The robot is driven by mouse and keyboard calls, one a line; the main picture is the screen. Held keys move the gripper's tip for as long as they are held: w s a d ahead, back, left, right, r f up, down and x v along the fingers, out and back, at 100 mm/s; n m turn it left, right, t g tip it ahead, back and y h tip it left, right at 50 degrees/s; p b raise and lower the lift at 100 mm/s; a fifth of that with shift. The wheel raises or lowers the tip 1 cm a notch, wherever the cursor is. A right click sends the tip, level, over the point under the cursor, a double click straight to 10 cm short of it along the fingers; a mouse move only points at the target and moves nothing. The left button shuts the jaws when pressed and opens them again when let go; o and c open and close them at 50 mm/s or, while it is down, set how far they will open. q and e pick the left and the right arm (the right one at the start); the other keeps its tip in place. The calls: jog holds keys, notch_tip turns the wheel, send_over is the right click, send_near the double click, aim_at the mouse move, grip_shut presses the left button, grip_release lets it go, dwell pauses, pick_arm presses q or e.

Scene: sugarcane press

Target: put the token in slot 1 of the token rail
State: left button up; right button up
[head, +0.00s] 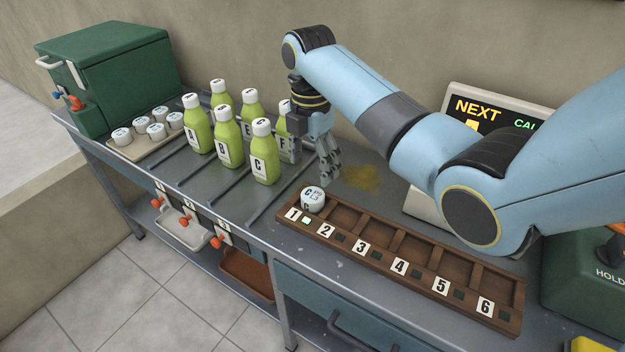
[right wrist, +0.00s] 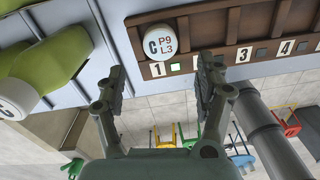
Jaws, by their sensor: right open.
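The token is a white round piece marked C (head: 313,200). It sits in the slot labelled 1 of the brown wooden token rail (head: 395,258), and the small light beside that label is lit. The token also shows in the right wrist view (right wrist: 165,44), at the left end of the rail (right wrist: 228,55). My right gripper (head: 328,178) is just behind the token, apart from it, pointing down. In the right wrist view its two fingers (right wrist: 160,78) are spread with nothing between them. Slots 2 to 6 are empty. My left gripper is not in view.
Several green bottles with white caps (head: 229,144) stand left of the rail. A tray of white tokens (head: 120,147) and a green box (head: 110,75) are farther left. A display reading NEXT (head: 490,112) stands behind my right arm. A stain (head: 360,177) marks the counter.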

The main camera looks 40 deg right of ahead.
notch_tip(320, 180, up, 4)
jog(key=shift+f, duration=0.1)
dwell(0.6)
